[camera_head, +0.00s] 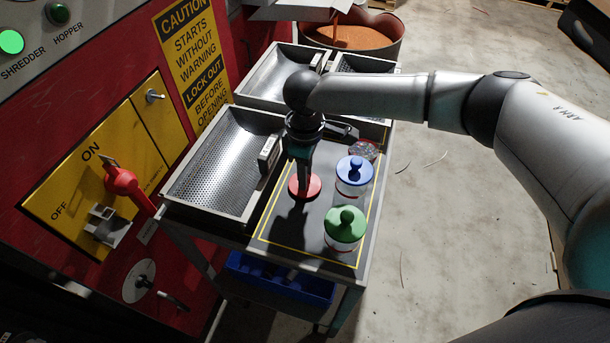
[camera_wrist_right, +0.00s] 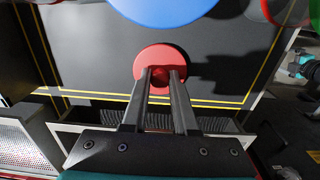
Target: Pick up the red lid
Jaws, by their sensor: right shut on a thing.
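The red lid (camera_head: 312,188) is a flat round disc with a knob, over the grey top inside the yellow outline. In the right wrist view the red lid (camera_wrist_right: 160,52) has its knob between the two fingers. My right gripper (camera_head: 303,178) points down and is shut on that knob; its fingertips also show in the right wrist view (camera_wrist_right: 161,73). I cannot tell whether the lid touches the surface or is slightly above it.
A jar with a blue lid (camera_head: 355,170) and a jar with a green lid (camera_head: 345,225) stand close on the right. An open clear jar (camera_head: 367,149) is behind the blue one. Metal trays (camera_head: 215,165) flank the left side; a red machine (camera_head: 75,220) stands beyond.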

